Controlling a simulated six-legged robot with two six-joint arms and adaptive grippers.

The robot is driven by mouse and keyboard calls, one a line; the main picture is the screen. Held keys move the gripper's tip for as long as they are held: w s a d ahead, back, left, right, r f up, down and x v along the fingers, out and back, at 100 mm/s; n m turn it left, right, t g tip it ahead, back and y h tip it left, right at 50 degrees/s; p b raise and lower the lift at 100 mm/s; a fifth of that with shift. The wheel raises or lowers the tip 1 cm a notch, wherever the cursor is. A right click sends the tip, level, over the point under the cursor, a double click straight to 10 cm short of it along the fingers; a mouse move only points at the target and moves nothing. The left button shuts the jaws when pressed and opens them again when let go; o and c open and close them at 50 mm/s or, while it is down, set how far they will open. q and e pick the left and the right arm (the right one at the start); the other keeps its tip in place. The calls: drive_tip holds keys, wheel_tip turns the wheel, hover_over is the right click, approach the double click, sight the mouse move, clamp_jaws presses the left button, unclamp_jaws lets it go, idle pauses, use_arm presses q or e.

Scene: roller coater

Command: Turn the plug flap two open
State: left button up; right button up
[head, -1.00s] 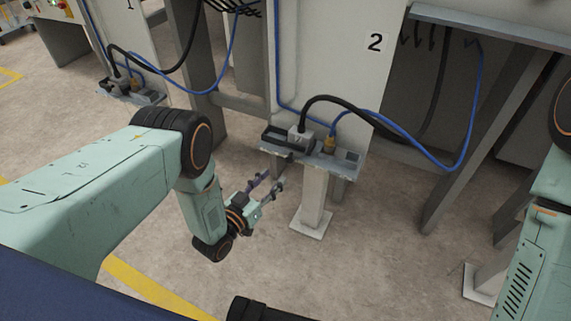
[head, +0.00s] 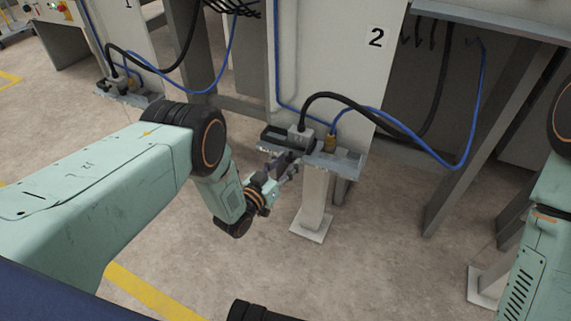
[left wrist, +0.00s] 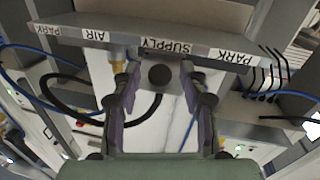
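Station two is a grey shelf (head: 347,161) on a post below the "2" panel. A grey plug (head: 299,136) with a thick black cable stands on it. A black flap-like piece (head: 271,137) lies left of the plug; I cannot tell how far it is open. My left gripper (head: 291,162) is at the shelf's front edge, below the plug. In the left wrist view its two fingers (left wrist: 160,72) are apart, with a dark round piece (left wrist: 160,77) showing between them; contact is not clear. My right gripper is out of view.
A brass fitting (head: 330,144) with a blue hose stands right of the plug. The shelf edge (left wrist: 225,54) bears PARK, AIR and SUPPLY labels. A similar station one (head: 124,91) is at the upper left. Floor in front is clear.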

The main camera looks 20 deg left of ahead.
use_arm(q)
clamp_jaws()
wheel_tip(320, 180, down, 2)
drive_tip(key=t+b, duration=0.1)
drive_tip(key=b, duration=0.2)
drive_tip(key=t+h+b, duration=0.1)
drive_tip(key=t+b, duration=0.1)
drive_tip(key=b, duration=0.1)
drive_tip(key=m+t+h+b, duration=0.1)
drive_tip(key=b, duration=0.1)
drive_tip(key=shift+f+t+b, duration=0.25)
drive_tip(key=shift+t+b, duration=0.05)
drive_tip(key=shift+b, duration=0.1)
idle(0.4)
